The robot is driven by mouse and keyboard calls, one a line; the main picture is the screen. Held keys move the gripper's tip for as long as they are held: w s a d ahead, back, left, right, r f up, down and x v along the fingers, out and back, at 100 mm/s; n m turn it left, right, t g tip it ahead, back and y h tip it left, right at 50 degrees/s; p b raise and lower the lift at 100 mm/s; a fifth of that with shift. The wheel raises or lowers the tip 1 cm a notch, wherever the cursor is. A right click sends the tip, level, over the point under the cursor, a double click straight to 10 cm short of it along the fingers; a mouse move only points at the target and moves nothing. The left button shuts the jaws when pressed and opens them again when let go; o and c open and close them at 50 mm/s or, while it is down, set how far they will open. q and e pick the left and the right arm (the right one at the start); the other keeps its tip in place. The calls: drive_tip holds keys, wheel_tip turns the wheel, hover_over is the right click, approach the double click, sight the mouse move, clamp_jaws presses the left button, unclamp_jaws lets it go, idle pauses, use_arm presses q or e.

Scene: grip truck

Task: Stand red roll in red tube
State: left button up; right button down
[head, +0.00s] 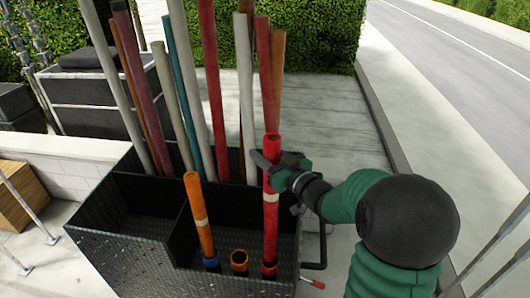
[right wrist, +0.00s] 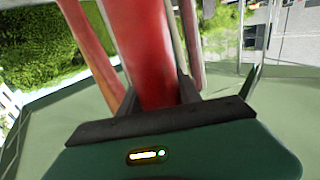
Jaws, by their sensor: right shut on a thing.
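The red roll (head: 270,218) is upright in the front part of the black box, with a pale band near its middle. Its lower end is at the red tube (head: 269,270), and it looks to be in the tube's mouth. My right gripper (head: 268,165) is shut on the upper part of the red roll. In the right wrist view the red roll (right wrist: 147,50) stands between the fingers of the gripper (right wrist: 152,100). My left gripper is not in view.
An orange roll (head: 198,215) stands tilted in a blue tube (head: 211,263). An empty-looking orange tube (head: 239,260) is between the blue and red tubes. The black box (head: 130,250) holds several tall poles behind. A hedge (head: 310,35) is at the back.

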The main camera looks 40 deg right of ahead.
sight(265, 195)
drive_tip(key=shift+f+b, duration=6.4)
drive_tip(key=shift+f, duration=1.5)
drive_tip(key=c, duration=0.7)
unclamp_jaws()
drive_tip(key=shift+c, duration=0.2)
drive_tip(key=shift+s, duration=0.1)
